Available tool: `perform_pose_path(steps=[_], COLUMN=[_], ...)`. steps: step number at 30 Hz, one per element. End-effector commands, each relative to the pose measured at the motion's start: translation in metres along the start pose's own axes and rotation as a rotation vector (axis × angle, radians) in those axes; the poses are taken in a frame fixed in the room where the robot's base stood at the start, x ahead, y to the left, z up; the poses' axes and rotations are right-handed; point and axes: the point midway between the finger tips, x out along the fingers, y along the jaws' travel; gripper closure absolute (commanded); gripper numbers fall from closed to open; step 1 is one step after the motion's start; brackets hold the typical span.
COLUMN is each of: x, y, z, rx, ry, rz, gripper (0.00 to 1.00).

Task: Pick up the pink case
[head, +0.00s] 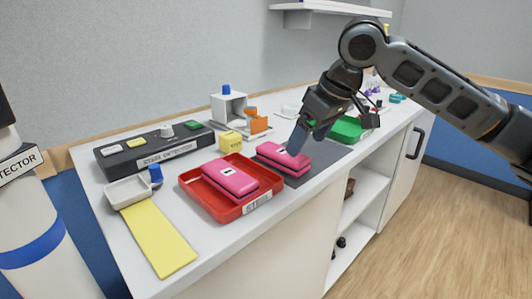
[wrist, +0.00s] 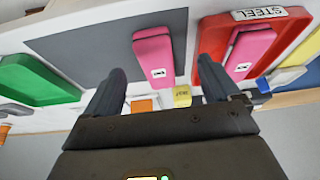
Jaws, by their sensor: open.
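One pink case (head: 283,157) with a small white label lies on a dark grey mat (head: 312,166). It shows in the wrist view (wrist: 153,52) ahead of and roughly between my fingers, on the same mat (wrist: 90,50). A second pink case (head: 229,180) lies in a red tray (head: 187,184) labelled "STEEL"; both case (wrist: 248,48) and tray (wrist: 210,45) show in the wrist view. My gripper (head: 307,138) is open and empty, close above the mat case.
A green tray (head: 346,129) lies right of the mat. A yellow block (head: 231,142), an orange piece (head: 258,124) and a dark labelled box (head: 155,150) stand behind and left. A white dish (head: 127,192) and yellow strip (head: 160,238) lie front left.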

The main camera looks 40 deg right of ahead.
Motion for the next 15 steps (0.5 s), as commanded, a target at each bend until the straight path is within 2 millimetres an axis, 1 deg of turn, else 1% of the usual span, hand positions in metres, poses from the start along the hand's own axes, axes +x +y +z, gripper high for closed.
perform_pose_path(steps=[1,5,13,15], x=[0.000,0.008,0.035,0.046], y=[0.004,0.006,0.007,0.009], z=[0.003,0.005,0.004,0.003], rx=[0.003,0.004,0.002,0.003], ry=[-0.011,-0.021,-0.019,-0.019], rz=[0.009,0.014,0.013,0.014], gripper=[0.11,0.11,0.11,0.11])
